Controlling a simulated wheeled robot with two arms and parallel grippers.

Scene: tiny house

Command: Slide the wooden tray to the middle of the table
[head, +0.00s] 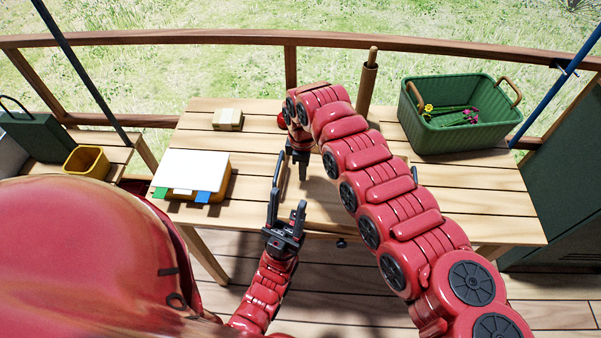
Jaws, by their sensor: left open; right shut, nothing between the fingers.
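My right gripper (302,172) is shut and empty, pointing down near the middle of the table. My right arm hides part of the tabletop.
A small cardboard box (228,119) lies behind the tray. A green basket (455,130) with flowers stands at the back right. A yellow bin (87,163) sits on a side bench at left. The table's right front is clear. A wooden railing runs behind.

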